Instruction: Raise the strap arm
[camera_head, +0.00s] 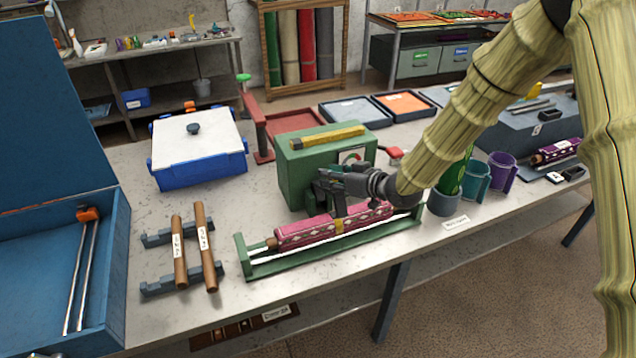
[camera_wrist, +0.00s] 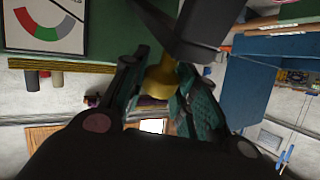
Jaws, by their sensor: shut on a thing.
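My gripper (camera_head: 322,190) is in front of the green box (camera_head: 298,170), just above the pink patterned rug roll (camera_head: 300,232) in its green cradle (camera_head: 262,272). A yellow piece (camera_head: 340,223), which looks like part of the strap arm, crosses the roll below my gripper. In the wrist view my gripper's fingers (camera_wrist: 160,95) are closed on a yellow knob-like part (camera_wrist: 157,80) beside a dark grey bar (camera_wrist: 190,35). The rest of the strap arm is hidden behind my gripper. A dial gauge (camera_wrist: 48,22) on the green box is close by in the wrist view.
A yellow bar (camera_head: 328,138) lies on top of the green box. A white-lidded blue tub (camera_head: 195,148) and two wooden rods on a rack (camera_head: 180,252) stand to the left. Coloured cups (camera_head: 476,182) stand to the right. The table front is clear.

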